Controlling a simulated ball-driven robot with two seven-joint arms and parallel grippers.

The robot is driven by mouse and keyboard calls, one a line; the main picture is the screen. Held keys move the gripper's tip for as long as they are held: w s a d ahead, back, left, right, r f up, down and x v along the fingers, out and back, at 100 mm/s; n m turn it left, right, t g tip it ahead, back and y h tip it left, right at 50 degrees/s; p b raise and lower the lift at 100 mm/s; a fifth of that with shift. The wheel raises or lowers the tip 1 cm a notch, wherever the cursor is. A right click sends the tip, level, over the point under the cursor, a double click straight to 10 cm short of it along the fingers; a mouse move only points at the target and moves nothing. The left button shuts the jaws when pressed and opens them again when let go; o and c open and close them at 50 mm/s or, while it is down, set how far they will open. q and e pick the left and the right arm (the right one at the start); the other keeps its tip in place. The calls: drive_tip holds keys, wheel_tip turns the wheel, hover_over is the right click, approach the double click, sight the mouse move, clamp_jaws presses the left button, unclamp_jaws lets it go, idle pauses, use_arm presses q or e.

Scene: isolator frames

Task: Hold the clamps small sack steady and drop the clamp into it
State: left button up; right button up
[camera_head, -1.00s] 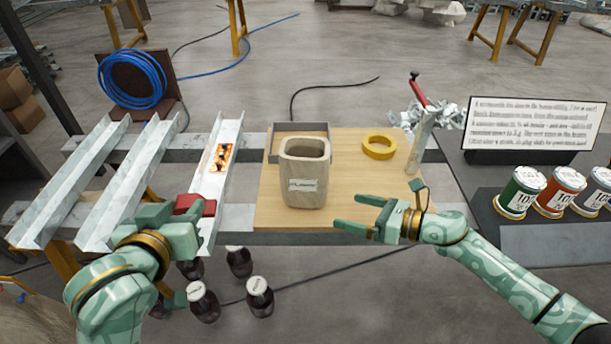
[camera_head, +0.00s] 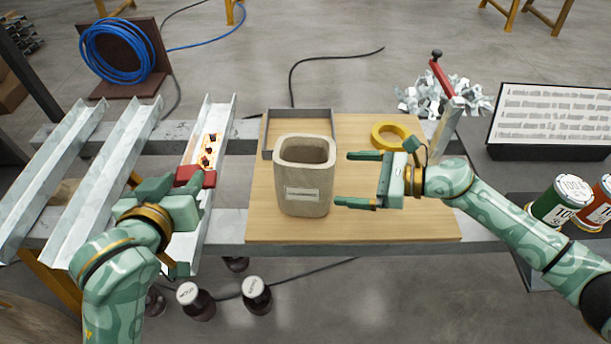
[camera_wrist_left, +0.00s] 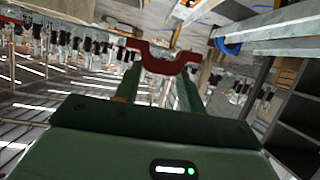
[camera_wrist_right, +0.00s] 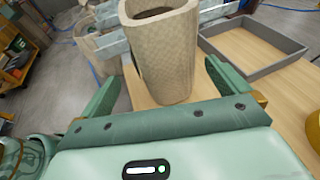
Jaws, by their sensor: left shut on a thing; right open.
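The small sack (camera_head: 304,190) is a beige, open-topped bag with a pale label, upright on the wooden board. It looks empty, though its bottom is hidden. In the right wrist view the sack (camera_wrist_right: 168,60) stands ahead between my open fingers. My right gripper (camera_head: 363,180) is open just right of the sack, its fingers pointing at it and apart from it. My left gripper (camera_head: 190,185) is shut on the red clamp (camera_head: 196,177), left of the sack over a metal channel. The left wrist view shows the clamp (camera_wrist_left: 165,64) across the fingertips.
A grey tray (camera_head: 266,140) lies behind the sack on the wooden board (camera_head: 400,222). A yellow tape ring (camera_head: 391,136) and a post with a red handle (camera_head: 442,78) stand at right. Metal channels (camera_head: 110,190) lie at left. Dark bottles (camera_head: 196,300) stand below the front edge.

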sight(310, 196)
drive_tip(key=f+b, duration=0.1)
drive_tip(key=f, duration=0.1)
drive_tip(key=f+b, duration=0.2)
drive_tip(key=f, duration=0.1)
drive_tip(key=f+b, duration=0.2)
drive_tip(key=f, duration=0.1)
drive_tip(key=shift+w+a+f, duration=0.1)
drive_tip(key=shift+w+f, duration=0.1)
drive_tip(key=shift+w, duration=0.15)
drive_tip(key=b+x, duration=0.1)
drive_tip(key=x, duration=0.8)
drive_tip(key=shift+a+f+b, duration=0.1)
drive_tip(key=shift+a+b, duration=0.2)
drive_tip(key=shift+a, duration=0.05)
use_arm(q)
wheel_tip(310, 196, down, 10)
drive_tip(key=w, duration=0.1)
drive_tip(key=shift+w, duration=0.1)
use_arm(e)
clamp_jaws()
drive_tip(key=c, duration=0.6)
unclamp_jaws()
